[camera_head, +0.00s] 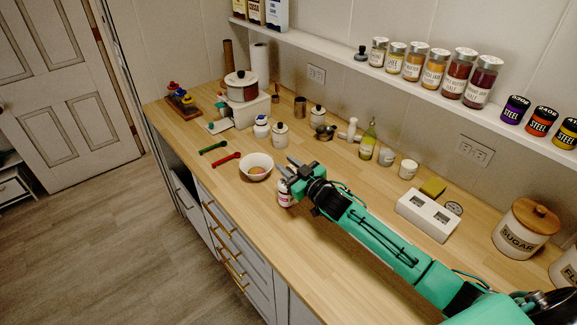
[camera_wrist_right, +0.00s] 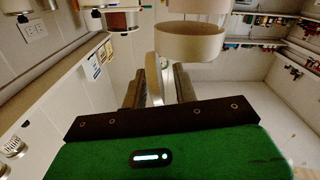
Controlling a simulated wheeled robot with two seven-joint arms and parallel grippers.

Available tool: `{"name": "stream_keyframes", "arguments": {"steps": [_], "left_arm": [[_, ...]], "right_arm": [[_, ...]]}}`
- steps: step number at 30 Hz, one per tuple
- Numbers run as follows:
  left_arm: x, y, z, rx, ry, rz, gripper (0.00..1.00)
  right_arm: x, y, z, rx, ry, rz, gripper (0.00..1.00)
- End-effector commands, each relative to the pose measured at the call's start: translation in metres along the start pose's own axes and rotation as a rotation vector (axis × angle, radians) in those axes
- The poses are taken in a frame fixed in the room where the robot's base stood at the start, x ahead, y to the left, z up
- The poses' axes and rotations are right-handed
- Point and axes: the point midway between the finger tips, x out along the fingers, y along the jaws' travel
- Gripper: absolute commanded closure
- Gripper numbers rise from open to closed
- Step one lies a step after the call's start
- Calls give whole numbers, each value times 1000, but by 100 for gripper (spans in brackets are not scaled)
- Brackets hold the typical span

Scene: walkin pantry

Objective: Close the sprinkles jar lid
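The sprinkles jar (camera_head: 285,194) looks to be the small pale jar with a pinkish label on the counter near its front edge, just right of the white bowl. My right gripper (camera_head: 292,169) is right above and beside it, and partly hides its top. In the right wrist view my right gripper (camera_wrist_right: 159,92) has its two fingers apart. A thin pale disc (camera_wrist_right: 153,78), seen nearly edge-on and probably the jar's lid, stands between the fingers, nearer the left one. I cannot tell whether a finger touches it. My left gripper is not in view.
Canisters stand behind, and a white block (camera_head: 428,214) lies right.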

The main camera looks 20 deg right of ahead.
Motion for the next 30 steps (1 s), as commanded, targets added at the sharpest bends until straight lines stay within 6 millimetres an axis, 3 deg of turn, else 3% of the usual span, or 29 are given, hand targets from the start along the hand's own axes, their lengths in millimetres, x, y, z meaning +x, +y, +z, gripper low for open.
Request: {"name": "stream_keyframes", "arguments": {"steps": [8, 13, 30], "left_arm": [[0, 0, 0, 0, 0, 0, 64], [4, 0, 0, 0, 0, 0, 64], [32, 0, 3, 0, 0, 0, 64]], "right_arm": [[0, 0, 0, 0, 0, 0, 70], [-11, 0, 2, 1, -1, 1, 70], [-109, -1, 4, 1, -2, -1, 70]]}}
